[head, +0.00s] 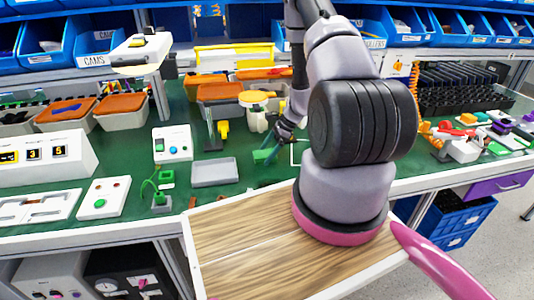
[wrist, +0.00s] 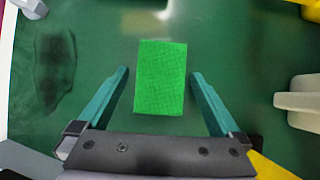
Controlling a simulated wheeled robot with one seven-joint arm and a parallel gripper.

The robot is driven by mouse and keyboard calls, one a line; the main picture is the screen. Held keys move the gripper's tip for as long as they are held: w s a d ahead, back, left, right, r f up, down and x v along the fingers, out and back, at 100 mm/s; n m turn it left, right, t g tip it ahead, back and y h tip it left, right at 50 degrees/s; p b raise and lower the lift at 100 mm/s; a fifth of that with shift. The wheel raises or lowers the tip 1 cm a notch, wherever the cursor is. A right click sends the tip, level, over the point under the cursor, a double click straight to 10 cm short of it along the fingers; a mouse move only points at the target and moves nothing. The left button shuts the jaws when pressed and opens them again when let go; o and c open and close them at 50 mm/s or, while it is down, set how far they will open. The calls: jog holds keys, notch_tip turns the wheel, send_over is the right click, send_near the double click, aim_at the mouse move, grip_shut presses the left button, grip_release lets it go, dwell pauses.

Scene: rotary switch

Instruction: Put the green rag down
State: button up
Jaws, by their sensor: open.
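The green rag (wrist: 161,77) is a bright green rectangle lying between and just beyond my open fingers in the wrist view. A gap shows between it and each finger. In the head view the rag (head: 264,155) shows as a small green patch on the green worktop (head: 240,150), partly hidden by my gripper (head: 273,150). In the wrist view my gripper (wrist: 160,95) has its two teal fingers spread wide on either side of the rag, and it holds nothing.
A grey tray (head: 214,172) and a box with coloured buttons (head: 172,144) stand left of my gripper. Orange-topped bins (head: 122,110) stand behind on the left. Yellow parts edge the right of the wrist view. Green worktop around the rag is clear.

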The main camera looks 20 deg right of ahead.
jog(key=v, duration=1.2)
jog(key=a+r+n, duration=0.2)
jog(key=a+r, duration=0.1)
jog(key=r, duration=0.4)
jog(key=a+r+n, duration=0.2)
jog(key=r, duration=0.6)
jog(key=s+a+r+n+t+h, duration=0.25)
jog(key=a+r+n, duration=0.2)
jog(key=r, duration=0.65)
jog(key=s+a+r+n+t+h, duration=0.1)
jog(key=s+a+r+n, duration=0.1)
jog(key=s+r+n, duration=0.2)
jog(key=s+a+r+n+t+h, duration=0.1)
jog(key=s+a+r+n+t, duration=0.1)
jog(key=s+r, duration=0.9)
jog(key=shift+s+a+n, duration=0.75)
jog(key=shift+s+n, duration=0.1)
jog(key=shift+s, duration=0.35)
jog(key=shift+t, duration=0.25)
